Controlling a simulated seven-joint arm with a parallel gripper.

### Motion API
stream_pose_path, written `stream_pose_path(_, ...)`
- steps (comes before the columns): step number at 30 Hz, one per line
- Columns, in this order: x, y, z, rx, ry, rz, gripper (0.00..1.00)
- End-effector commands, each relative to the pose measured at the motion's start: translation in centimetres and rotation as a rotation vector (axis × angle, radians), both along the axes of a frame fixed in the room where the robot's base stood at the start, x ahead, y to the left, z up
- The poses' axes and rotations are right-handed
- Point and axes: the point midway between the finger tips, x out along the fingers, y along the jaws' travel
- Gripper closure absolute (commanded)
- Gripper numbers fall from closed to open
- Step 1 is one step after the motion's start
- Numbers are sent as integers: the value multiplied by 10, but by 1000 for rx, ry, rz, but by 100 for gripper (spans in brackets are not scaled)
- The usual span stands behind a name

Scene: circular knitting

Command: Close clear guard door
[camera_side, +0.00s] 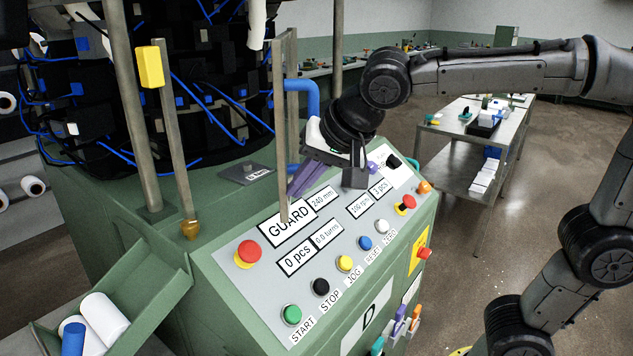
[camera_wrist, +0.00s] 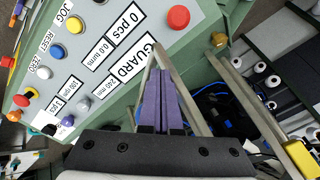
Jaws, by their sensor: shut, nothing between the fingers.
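The clear guard door shows as a narrow metal frame (camera_side: 288,130), seen nearly edge-on in the side view, its lower end by the GUARD label. It stands apart from the post with the yellow block (camera_side: 150,66). A blue handle (camera_side: 303,86) sticks out on its right side, partly hidden by my wrist. The clear pane itself is hard to make out. My gripper (camera_side: 293,190) is shut and empty, its purple fingers low beside the frame. In the wrist view my fingers (camera_wrist: 158,74) lie between the two frame bars (camera_wrist: 184,88); I cannot tell whether they touch.
The control panel (camera_side: 255,285) with several buttons and a red stop button (camera_side: 249,252) lies close below my gripper. The knitting machine's blue tubes (camera_side: 215,115) are behind the posts. A green chute (camera_side: 150,300) with white rolls is at lower left. A side table (camera_side: 480,150) stands at right.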

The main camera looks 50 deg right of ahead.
Motion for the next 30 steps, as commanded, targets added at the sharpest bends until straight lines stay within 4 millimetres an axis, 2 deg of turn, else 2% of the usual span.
stream_pose_path(11, 51, 39, -1, -4, 1, -210, 100)
stream_pose_path(18, 96, 60, -1, -3, 0, -391, 100)
stream_pose_path(26, 139, 71, -1, -2, -1, -551, 100)
stream_pose_path(30, 154, 73, 0, 0, -2, -555, 100)
